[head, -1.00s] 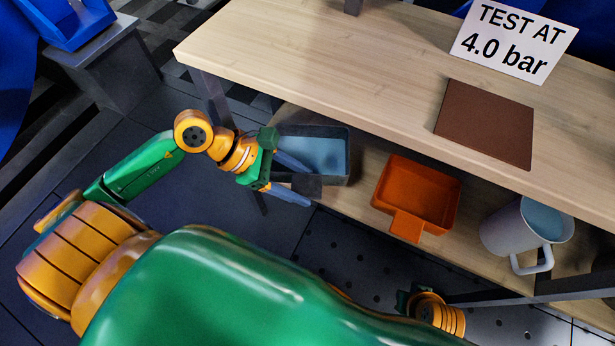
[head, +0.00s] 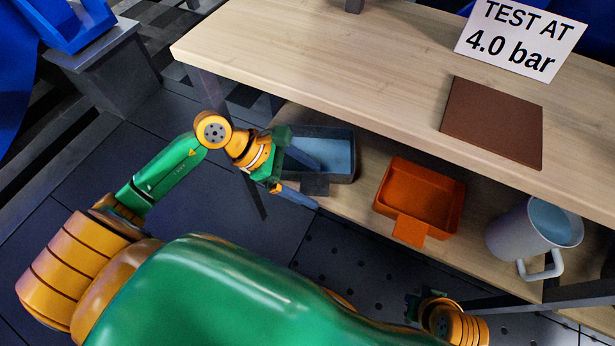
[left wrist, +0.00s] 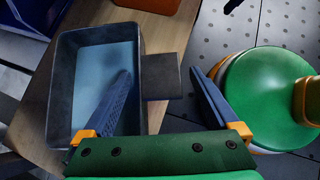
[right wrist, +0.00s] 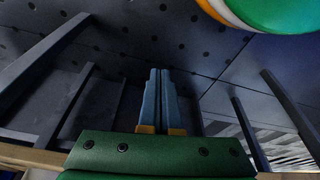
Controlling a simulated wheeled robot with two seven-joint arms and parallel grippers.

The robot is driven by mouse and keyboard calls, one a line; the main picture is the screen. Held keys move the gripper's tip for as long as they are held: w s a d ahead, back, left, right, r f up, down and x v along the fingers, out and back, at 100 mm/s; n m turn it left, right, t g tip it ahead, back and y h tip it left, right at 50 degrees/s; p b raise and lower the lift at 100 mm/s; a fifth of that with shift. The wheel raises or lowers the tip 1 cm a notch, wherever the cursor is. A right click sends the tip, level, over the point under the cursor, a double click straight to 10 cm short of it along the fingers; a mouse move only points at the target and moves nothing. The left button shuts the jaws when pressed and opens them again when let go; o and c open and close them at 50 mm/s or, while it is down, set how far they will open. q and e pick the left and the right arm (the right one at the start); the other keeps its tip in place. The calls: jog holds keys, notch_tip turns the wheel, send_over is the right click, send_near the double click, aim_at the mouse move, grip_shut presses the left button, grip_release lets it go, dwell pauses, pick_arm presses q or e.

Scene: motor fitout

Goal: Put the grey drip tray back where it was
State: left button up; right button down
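The grey drip tray (head: 350,170) is a dark grey box on the lower shelf, with a flat tab (head: 314,187) on its near side. Its inside is pale blue; I cannot tell if that is liquid. In the left wrist view the tray (left wrist: 63,85) fills the left part. My left gripper (head: 318,187) is open at the tray's near-left side. One finger is over the tray's inside and the other is outside, with the tab (left wrist: 162,75) between them in the picture. My right gripper (right wrist: 160,72) is shut and empty, away from the tray.
An orange tray (head: 456,212) and a grey jug (head: 512,236) with pale blue inside stand to the right on the lower shelf (head: 359,206). The tabletop (head: 330,60) overhangs it, carrying a brown mat (head: 492,122) and a "TEST AT 4.0 bar" sign (head: 518,40).

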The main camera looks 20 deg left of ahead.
pick_arm(q)
jog(key=shift+a+r, duration=0.1)
jog(key=p+v, duration=0.3)
jog(key=v, duration=0.8)
jog(key=shift+a+r, duration=0.2)
jog(key=shift+r, duration=0.05)
pick_arm(e)
notch_tip(320, 180, down, 7)
jog(key=s, duration=0.1)
jog(key=shift+s+d, duration=0.25)
jog(key=shift+s, duration=0.05)
pick_arm(q)
jog(key=shift+s, duration=0.1)
